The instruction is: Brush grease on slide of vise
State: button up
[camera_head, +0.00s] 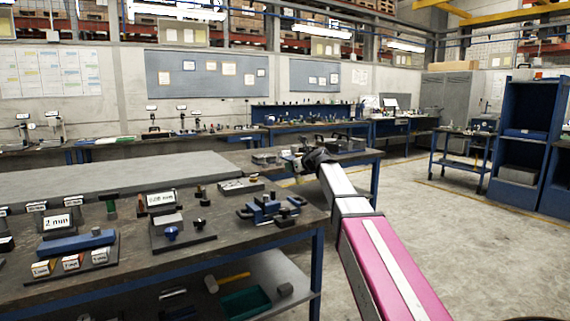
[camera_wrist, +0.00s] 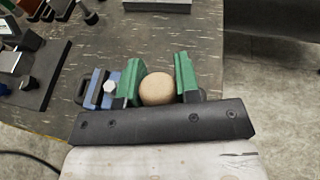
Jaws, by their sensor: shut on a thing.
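The blue vise (camera_head: 270,209) sits near the front right edge of the workbench in the head view. In the wrist view part of the blue vise (camera_wrist: 97,88), with a pale hex bolt head, shows left of the fingers; the rest is hidden. My gripper (camera_wrist: 157,76) has green fingers shut on a round tan end, apparently the brush handle (camera_wrist: 157,89), seen end-on. The bristles and any grease are hidden. In the head view my gripper (camera_head: 308,160) is small and dark, beyond and above the vise; whether the brush touches the slide cannot be told.
The dark workbench (camera_head: 110,275) holds labelled gauge blocks (camera_head: 68,225) and a stand with a blue knob (camera_head: 171,234) left of the vise. A flat tray (camera_head: 241,186) lies behind it. A mallet (camera_head: 230,281) and green bin (camera_head: 246,302) are on the lower shelf. Open floor lies right.

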jog(key=shift+n+g+y, duration=0.6)
jog(key=shift+n, duration=0.1)
jog(key=a+f, duration=0.3)
jog(key=shift+a+f, duration=0.15)
jog(key=shift+f, duration=0.15)
